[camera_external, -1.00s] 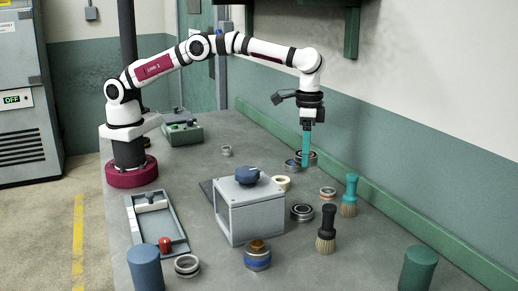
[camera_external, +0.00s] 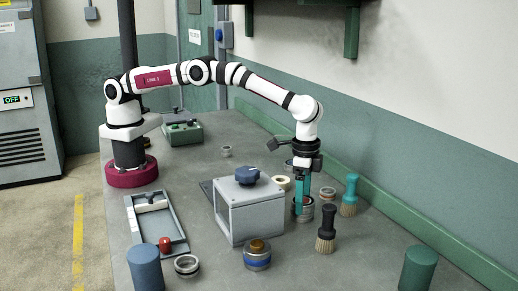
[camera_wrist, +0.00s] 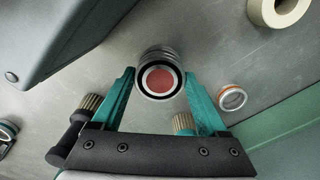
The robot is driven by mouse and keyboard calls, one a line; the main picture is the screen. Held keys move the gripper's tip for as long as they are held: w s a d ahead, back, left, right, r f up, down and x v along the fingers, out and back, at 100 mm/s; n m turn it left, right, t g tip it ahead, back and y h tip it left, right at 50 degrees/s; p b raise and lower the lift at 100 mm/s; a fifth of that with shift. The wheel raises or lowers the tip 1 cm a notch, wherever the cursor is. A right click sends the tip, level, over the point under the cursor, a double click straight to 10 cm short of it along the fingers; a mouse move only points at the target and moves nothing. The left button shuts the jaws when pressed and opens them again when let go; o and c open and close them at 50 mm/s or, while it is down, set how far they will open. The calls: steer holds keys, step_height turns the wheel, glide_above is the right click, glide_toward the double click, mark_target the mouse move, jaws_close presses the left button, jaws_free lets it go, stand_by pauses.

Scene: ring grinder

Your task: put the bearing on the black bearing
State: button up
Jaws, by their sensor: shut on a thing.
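My gripper (camera_external: 303,208) points down over the black bearing (camera_external: 302,215), right of the grey box. Its teal fingers are shut on a bearing with a reddish centre (camera_external: 306,199). In the wrist view, the held bearing (camera_wrist: 160,81) sits between the fingertips of my gripper (camera_wrist: 160,82), its dark and silver rims round the red face. It looks lined up over the black bearing, which is mostly hidden. I cannot tell whether the two touch.
The grey box with a blue knob (camera_external: 247,175) stands close on the left. A cream ring (camera_external: 281,182), an orange-rimmed ring (camera_external: 327,193) and two brushes (camera_external: 326,230) (camera_external: 349,195) are nearby. A blue-banded cylinder (camera_external: 257,255) stands in front.

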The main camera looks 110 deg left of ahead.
steer(key=o, duration=1.6)
steer(key=shift+c, duration=0.2)
steer(key=s+a+r, duration=0.1)
steer(key=s+r, duration=0.1)
steer(key=r, duration=0.8)
steer(key=s+r, duration=0.3)
steer(key=r, duration=0.6)
steer(key=s+a+r+m, duration=0.2)
steer(key=s+r, duration=0.4)
steer(key=s, duration=0.7)
steer(key=s+a+f+m+y, duration=0.1)
steer(key=s+f, duration=0.2)
steer(key=s, duration=1)
steer(key=s+a+f+m, duration=0.2)
steer(key=s+f, duration=0.1)
steer(key=s, duration=0.9)
steer(key=shift+s+a+m+y, duration=0.15)
steer(key=shift+s+m+y, duration=0.15)
steer(key=shift+s+y, duration=0.1)
